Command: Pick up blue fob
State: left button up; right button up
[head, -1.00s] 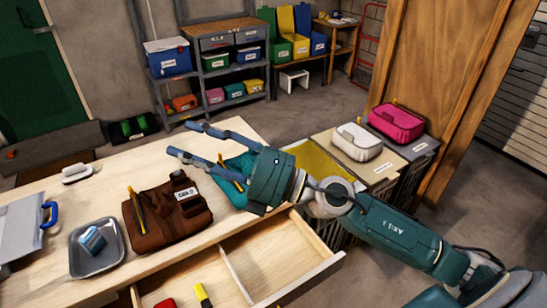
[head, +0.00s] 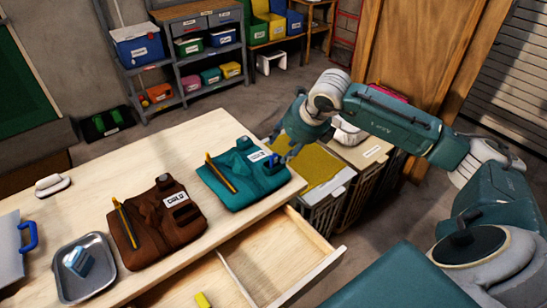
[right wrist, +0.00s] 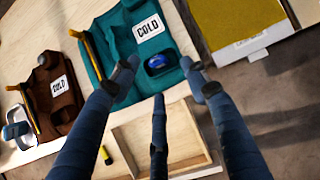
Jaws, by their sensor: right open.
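A small glossy blue fob (right wrist: 160,63) lies on the right part of the teal folded garment (right wrist: 108,45), below its COLD label. In the head view the blue fob (head: 270,162) is partly covered by fingers at the right end of the teal garment (head: 235,185). My right gripper (head: 282,156) points down just above that end. In the right wrist view its spread fingers (right wrist: 160,84) are open and empty, with the fob between and beyond their tips. I cannot tell whether any finger touches the garment. My left gripper is not in view.
A brown folded garment (head: 155,232) and a metal tray (head: 88,289) holding a bluish block lie to the left. An open drawer (head: 327,268) juts out below the table edge. Bins with a yellow cloth (head: 315,165) stand to the right.

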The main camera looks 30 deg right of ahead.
aim_at(275, 152)
jog(key=p+x, duration=0.2)
jog(key=x, duration=0.1)
jog(key=p+x, duration=0.1)
jog(key=shift+w+a+f, duration=0.15)
jog(key=shift+w+a, duration=0.2)
jog(key=shift+w, duration=0.1)
jog(key=shift+w+f, duration=0.25)
jog(key=shift+f, duration=0.2)
jog(key=shift+c, duration=0.6)
jog(key=c, duration=0.9)
